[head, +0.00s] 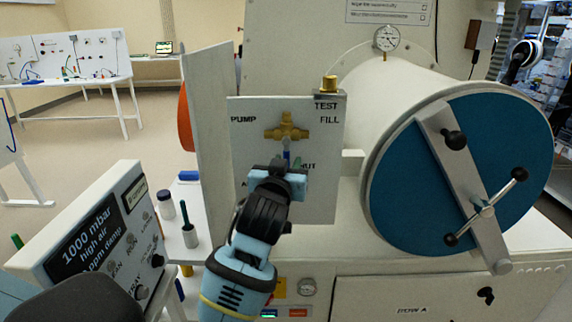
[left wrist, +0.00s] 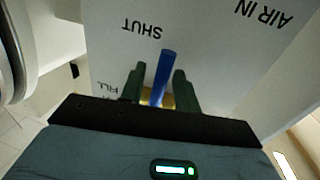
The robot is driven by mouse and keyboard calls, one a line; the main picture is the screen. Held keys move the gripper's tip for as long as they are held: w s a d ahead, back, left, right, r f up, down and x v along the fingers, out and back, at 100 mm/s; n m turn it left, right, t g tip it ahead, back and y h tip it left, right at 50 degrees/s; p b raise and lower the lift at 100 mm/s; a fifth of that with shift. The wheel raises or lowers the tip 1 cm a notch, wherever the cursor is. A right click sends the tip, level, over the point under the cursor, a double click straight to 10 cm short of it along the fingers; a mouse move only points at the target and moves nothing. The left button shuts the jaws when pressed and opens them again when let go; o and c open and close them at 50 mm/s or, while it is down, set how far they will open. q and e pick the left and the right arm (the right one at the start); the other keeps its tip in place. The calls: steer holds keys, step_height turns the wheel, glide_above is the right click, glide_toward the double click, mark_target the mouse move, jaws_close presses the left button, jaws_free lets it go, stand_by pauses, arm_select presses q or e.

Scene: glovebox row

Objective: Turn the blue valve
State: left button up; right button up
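The blue valve's lever (head: 286,154) hangs down from a brass valve body (head: 287,128) on a white upright panel (head: 320,200). In the left wrist view the blue lever (left wrist: 162,75) points toward the word SHUT. My left gripper (head: 288,163) is at the panel, below the brass body, and hides part of the lever and lettering. In the left wrist view its two green fingers (left wrist: 160,83) stand on either side of the lever. Gaps show between fingers and lever, the right-hand gap being very small. My right gripper is not in view.
The panel also carries the words PUMP, TEST and FILL. A large round blue door (head: 420,180) with a crossbar and handles is at the right. A display box (head: 100,240) stands at the lower left, near small bottles (head: 189,232). A white plate (head: 208,140) stands left of the panel.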

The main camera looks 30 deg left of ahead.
arm_select(q)
steer(key=shift+c, duration=0.4)
jaws_close()
steer(key=shift+a, duration=0.1)
steer(key=shift+s+a+r+m+g, duration=0.2)
steer(key=shift+a+m, duration=0.25)
steer(key=shift+m, duration=0.6)
steer(key=shift+s+a+r+m+g, duration=0.15)
steer(key=shift+s+a+m+g, duration=0.2)
steer(key=shift+m, duration=0.75)
steer(key=shift+s+a+r+m+g, duration=0.2)
steer(key=shift+a+m, duration=0.3)
steer(key=shift+m, duration=0.55)
steer(key=shift+s, duration=0.1)
steer(key=shift+o, duration=0.4)
jaws_free()
